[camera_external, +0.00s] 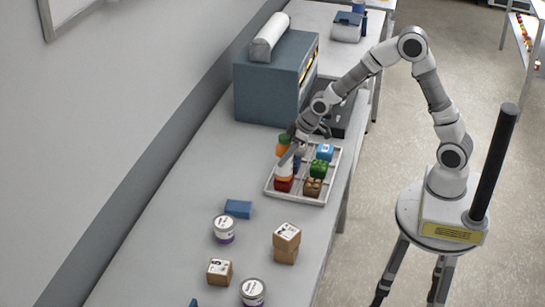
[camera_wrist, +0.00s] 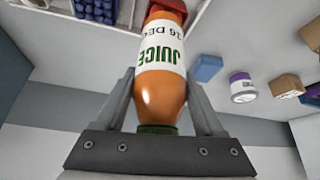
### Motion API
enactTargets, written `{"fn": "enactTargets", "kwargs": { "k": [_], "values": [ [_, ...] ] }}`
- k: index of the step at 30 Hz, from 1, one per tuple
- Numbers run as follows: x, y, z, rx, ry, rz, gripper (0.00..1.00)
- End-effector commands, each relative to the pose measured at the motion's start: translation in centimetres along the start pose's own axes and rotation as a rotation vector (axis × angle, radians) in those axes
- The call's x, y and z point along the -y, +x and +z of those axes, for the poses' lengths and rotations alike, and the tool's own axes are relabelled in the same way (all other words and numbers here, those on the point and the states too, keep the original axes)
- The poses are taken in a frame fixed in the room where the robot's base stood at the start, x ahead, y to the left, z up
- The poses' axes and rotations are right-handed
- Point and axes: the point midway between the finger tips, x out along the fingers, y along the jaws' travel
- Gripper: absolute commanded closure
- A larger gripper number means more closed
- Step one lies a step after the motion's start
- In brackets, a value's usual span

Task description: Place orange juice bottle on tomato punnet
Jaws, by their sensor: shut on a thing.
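The orange juice bottle (camera_external: 284,148) has a white label and a green cap. It stands about upright over the red tomato punnet (camera_external: 284,185) in a left compartment of the white tray (camera_external: 297,201). My gripper (camera_external: 290,153) is shut on the bottle from above. In the wrist view the bottle (camera_wrist: 160,90) lies between both fingers of my gripper (camera_wrist: 165,78), with its cap towards the palm. Its far end overlaps the red punnet (camera_wrist: 170,4); I cannot tell whether they touch.
Other tray compartments hold a green item (camera_external: 319,168), a brown item (camera_external: 313,187) and a blue item (camera_external: 325,152). A blue box (camera_external: 238,208), tubs and cardboard boxes (camera_external: 286,240) stand in front of the tray. A blue-grey oven-like appliance (camera_external: 268,85) stands behind it.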

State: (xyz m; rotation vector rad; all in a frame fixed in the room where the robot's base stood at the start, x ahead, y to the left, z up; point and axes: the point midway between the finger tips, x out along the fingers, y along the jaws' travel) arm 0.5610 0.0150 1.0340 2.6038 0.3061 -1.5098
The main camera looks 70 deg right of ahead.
Motion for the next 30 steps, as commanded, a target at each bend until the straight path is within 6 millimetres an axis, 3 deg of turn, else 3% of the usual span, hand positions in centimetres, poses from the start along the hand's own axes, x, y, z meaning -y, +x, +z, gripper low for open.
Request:
{"fn": "enactTargets", "kwargs": {
  "k": [11, 12, 16, 25, 30],
  "values": [
    [0.0, 0.4, 0.2, -0.003, -0.001, 0.001, 1.0],
    [0.0, 0.3, 0.2, -0.001, -0.001, 0.0, 0.24],
    [0.0, 0.3, 0.2, -0.001, -0.001, 0.0, 0.0],
    [0.0, 0.1, 0.1, -0.001, -0.001, 0.0, 0.0],
    [-0.1, -1.3, -0.1, -0.004, 0.001, 0.001, 0.0]
  ]
}}
